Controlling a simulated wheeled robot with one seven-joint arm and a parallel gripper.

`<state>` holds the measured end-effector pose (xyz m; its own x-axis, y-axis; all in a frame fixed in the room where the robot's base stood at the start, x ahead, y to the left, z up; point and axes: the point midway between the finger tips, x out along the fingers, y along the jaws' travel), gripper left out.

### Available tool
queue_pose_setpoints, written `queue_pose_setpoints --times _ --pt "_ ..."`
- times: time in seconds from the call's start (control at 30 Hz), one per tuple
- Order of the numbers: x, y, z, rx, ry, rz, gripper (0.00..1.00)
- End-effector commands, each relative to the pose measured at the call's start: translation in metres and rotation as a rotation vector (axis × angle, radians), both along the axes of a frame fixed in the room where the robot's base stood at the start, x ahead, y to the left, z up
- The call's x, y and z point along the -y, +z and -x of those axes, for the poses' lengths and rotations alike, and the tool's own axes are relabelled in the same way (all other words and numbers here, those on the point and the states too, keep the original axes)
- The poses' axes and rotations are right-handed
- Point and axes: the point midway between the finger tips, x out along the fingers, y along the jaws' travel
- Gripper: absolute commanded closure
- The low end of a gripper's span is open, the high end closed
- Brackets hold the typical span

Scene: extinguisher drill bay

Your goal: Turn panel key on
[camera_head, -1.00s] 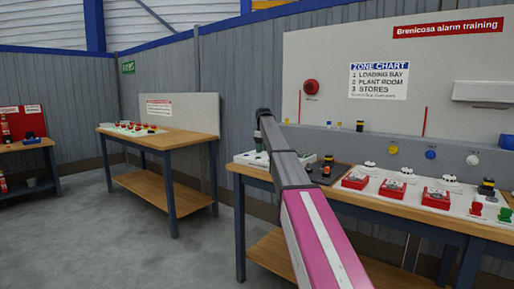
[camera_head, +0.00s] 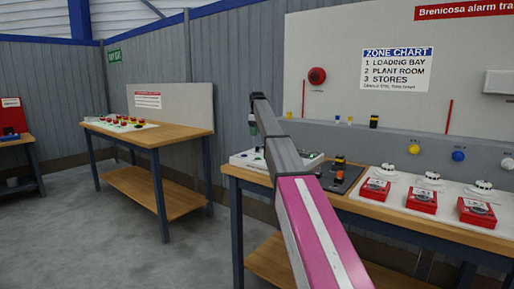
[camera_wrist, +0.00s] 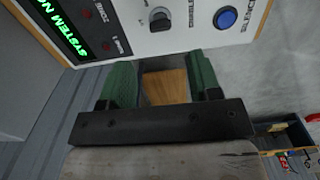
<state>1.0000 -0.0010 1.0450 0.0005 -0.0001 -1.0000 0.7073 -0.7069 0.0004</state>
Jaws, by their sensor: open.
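The white alarm panel (camera_head: 243,161) lies at the left end of the near bench in the head view. In the wrist view, the panel face (camera_wrist: 190,35) shows the grey-and-black panel key switch (camera_wrist: 160,18) at the top, its label partly readable. A blue silence button (camera_wrist: 226,17) is to its right and a green lit display (camera_wrist: 62,27) to its left. My gripper (camera_wrist: 160,87) is open and empty, with green pads, just below the key in that picture and apart from it. In the head view my gripper (camera_head: 253,127) is above the panel, mostly hidden behind my arm.
Right of the panel on the near bench (camera_head: 440,228) are a dark plate (camera_head: 347,180), several red call points (camera_head: 421,201) and white detectors (camera_head: 431,177). A backboard stands behind. Another bench (camera_head: 150,135) is at the left. Grey floor between is clear.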

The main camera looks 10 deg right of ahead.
Motion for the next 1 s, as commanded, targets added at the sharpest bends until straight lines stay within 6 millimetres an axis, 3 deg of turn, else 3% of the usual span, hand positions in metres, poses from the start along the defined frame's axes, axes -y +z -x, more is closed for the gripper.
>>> queue_pose_setpoints --times 0.4,0.53,0.8,0.83,0.97,1.0 --pt "0.0 -0.071 0.001 -0.001 0.0 0.0 0.43" --pt "0.0 -0.083 0.0 -0.001 0.0 0.0 0.43" --pt "0.0 -0.085 0.0 -0.001 0.0 0.001 0.43" --pt "0.0 -0.085 0.0 -0.001 0.0 0.001 0.46" --pt "0.0 -0.085 0.0 -0.001 0.0 0.001 0.88" --pt "0.0 -0.085 0.0 -0.001 0.0 0.001 0.92"
